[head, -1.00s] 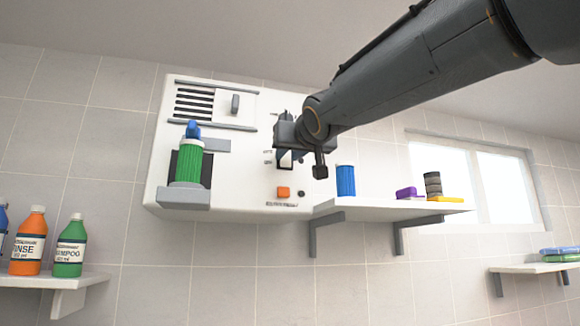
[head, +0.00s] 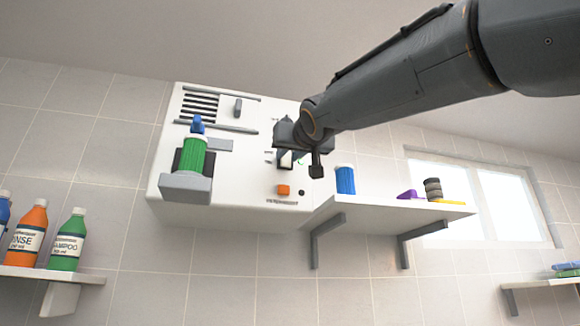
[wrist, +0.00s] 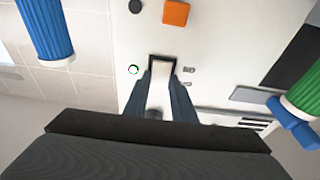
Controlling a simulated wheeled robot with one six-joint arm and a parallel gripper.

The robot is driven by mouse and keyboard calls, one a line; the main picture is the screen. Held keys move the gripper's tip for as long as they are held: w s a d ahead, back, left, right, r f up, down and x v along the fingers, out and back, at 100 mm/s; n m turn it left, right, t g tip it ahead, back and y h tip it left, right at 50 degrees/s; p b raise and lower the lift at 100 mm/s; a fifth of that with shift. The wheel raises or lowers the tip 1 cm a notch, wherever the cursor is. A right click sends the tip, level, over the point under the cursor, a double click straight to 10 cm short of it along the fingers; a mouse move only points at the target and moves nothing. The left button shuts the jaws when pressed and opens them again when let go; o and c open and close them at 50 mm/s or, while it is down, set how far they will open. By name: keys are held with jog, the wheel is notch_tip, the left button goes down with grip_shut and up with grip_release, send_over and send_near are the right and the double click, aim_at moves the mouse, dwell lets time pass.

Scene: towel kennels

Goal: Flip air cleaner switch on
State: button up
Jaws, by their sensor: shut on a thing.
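The air cleaner is a white wall box (head: 235,185) with a vent at its top left. Its switch (wrist: 161,72), a pale lever in a dark frame, shows between my fingers in the wrist view. My gripper (wrist: 164,96) is shut on the switch, with one blue-grey finger on each side. In the head view my gripper (head: 288,160) is at the box's right part, and it mostly hides the switch. A small green-ringed indicator (wrist: 133,69) sits beside the switch.
An orange button (head: 284,190) is below the switch. A green canister (head: 194,156) stands in a grey holder on the box. A shelf (head: 385,212) at right holds a blue canister (head: 345,180) and small items. Bottles (head: 67,240) stand on the left shelf.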

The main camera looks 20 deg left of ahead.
jog(key=shift+f+t+y+b, duration=0.1)
jog(key=shift+t+y+b, duration=0.25)
jog(key=shift+b, duration=2.05)
jog(key=o, duration=1.1)
jog(key=shift+c, duration=0.2)
jog(key=b+v, duration=0.3)
jog(key=v, duration=0.4)
jog(key=shift+s+d, duration=0.15)
jog(key=shift+s, duration=0.25)
jog(key=shift+d+f, duration=0.1)
